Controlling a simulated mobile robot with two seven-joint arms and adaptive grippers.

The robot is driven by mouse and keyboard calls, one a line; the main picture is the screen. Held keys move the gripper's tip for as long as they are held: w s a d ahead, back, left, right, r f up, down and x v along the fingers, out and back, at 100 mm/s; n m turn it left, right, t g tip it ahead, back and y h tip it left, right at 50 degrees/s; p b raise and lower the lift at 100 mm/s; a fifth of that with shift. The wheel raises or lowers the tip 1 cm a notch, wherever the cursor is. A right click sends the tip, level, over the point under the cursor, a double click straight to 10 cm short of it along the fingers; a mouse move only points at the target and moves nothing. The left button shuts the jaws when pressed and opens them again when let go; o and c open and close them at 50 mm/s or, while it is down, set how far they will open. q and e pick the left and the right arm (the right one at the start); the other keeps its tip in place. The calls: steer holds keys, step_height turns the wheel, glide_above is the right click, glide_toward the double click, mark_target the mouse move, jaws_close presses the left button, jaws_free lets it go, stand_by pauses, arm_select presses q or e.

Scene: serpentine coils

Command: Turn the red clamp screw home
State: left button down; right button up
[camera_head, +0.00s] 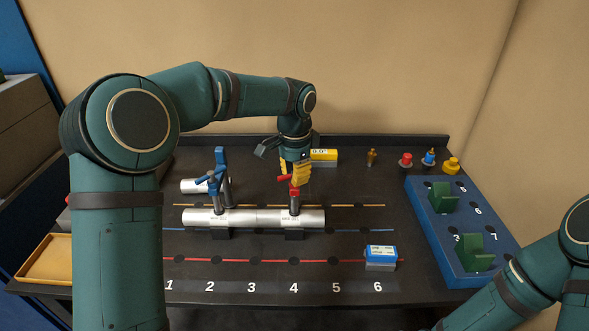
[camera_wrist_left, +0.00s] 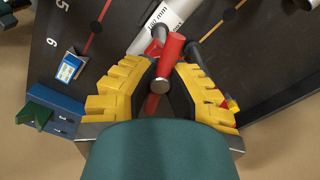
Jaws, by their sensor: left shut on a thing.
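The red clamp screw (camera_head: 294,190) stands on top of a silver pipe (camera_head: 270,217), toward its right end. My left gripper (camera_head: 295,172) points down over it from above. In the left wrist view the yellow-padded fingers (camera_wrist_left: 160,88) are shut on the red handle of the screw (camera_wrist_left: 171,48), which lies between them. The screw's lower part is partly hidden by the handle and fingers. A blue clamp screw (camera_head: 213,182) stands on the same pipe to the left. My right gripper is out of the picture; only its arm shows at lower right.
A yellow-topped block (camera_head: 323,156) stands close behind the left gripper. A blue-and-white box (camera_head: 381,254) sits near position 6. A blue rack (camera_head: 470,262) with green holders is at right. Small red, blue and yellow pieces (camera_head: 428,159) stand at the back right. The front middle is clear.

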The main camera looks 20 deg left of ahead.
arm_select(q)
steer(key=shift+d, duration=0.1)
steer(key=c, duration=0.8)
jaws_free()
steer(key=shift+c, duration=0.2)
step_height(320, 180, up, 12)
